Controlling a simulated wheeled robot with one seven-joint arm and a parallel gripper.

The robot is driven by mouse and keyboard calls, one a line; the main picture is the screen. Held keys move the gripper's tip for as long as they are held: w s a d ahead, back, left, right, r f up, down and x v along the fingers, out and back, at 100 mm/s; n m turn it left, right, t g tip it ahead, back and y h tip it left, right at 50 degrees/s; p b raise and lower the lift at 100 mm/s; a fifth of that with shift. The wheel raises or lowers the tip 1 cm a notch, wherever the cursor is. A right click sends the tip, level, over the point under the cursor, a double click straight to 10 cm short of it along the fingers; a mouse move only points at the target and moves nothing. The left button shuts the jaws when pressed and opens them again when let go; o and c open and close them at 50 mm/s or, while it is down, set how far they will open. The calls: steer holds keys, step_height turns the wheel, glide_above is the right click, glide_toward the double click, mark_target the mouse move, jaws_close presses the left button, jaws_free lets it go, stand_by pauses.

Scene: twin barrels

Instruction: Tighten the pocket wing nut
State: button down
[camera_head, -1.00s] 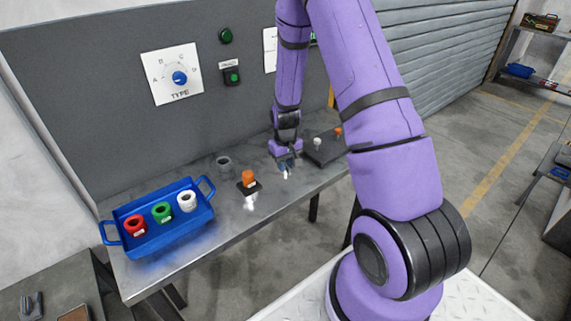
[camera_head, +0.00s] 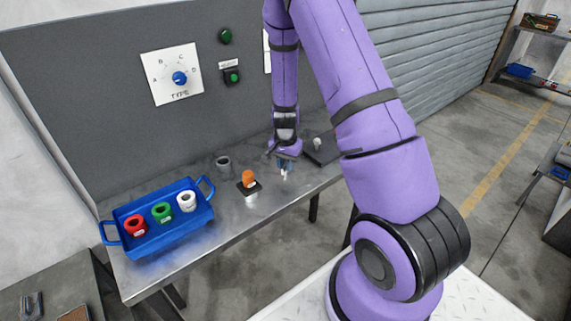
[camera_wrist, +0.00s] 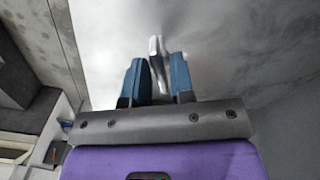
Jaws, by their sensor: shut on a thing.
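My gripper (camera_head: 284,168) is low over the right part of the metal bench, right of the orange-topped piece. In the wrist view its two blue fingers (camera_wrist: 158,76) stand on either side of a narrow pale silver piece (camera_wrist: 156,48), shut on it. It looks like the wing nut, but its wings and any pocket around it cannot be made out. The piece points away from my palm, toward the bright bench top. In the head view it is only a small pale spot under the fingers.
A blue tray (camera_head: 160,242) holds red, green and white cups. A dark plate (camera_head: 322,152) with a pale knob lies right. The bench front is mostly clear.

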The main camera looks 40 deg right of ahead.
steer(key=m, duration=0.5)
steer(key=shift+w+r, duration=0.1)
steer(key=shift+m, duration=0.3)
stand_by(0.4)
steer(key=c, duration=1.2)
jaws_free()
steer(key=shift+c, duration=0.2)
step_height(320, 180, up, 11)
